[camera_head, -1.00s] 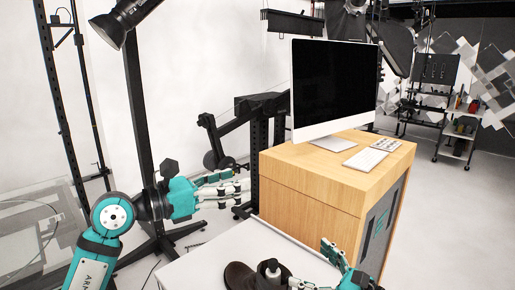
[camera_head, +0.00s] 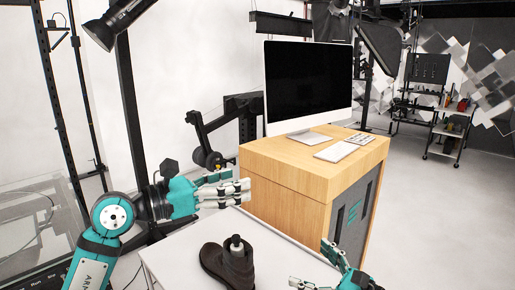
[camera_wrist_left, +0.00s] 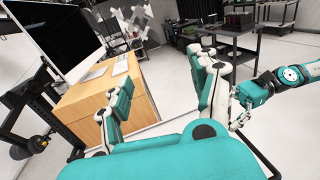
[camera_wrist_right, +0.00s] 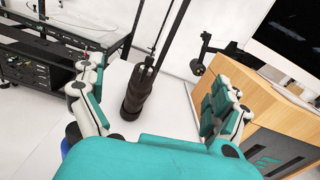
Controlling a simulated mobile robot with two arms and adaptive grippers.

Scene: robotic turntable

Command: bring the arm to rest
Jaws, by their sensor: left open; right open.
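My left gripper (camera_head: 228,188) is raised at the left of the head view, pointing right, above the back left part of the white table. In the left wrist view its fingers (camera_wrist_left: 165,95) are spread with nothing between them. My right gripper (camera_head: 318,270) is low at the bottom of the head view, near the table's right side and partly cut off by the frame edge. In the right wrist view its fingers (camera_wrist_right: 158,105) are wide apart and empty. Neither gripper touches anything visible.
A wooden desk (camera_head: 290,172) with a monitor (camera_head: 308,88), keyboard (camera_head: 338,152) and printed side stands behind. Light stands are at left; open floor (camera_head: 420,220) lies at right.

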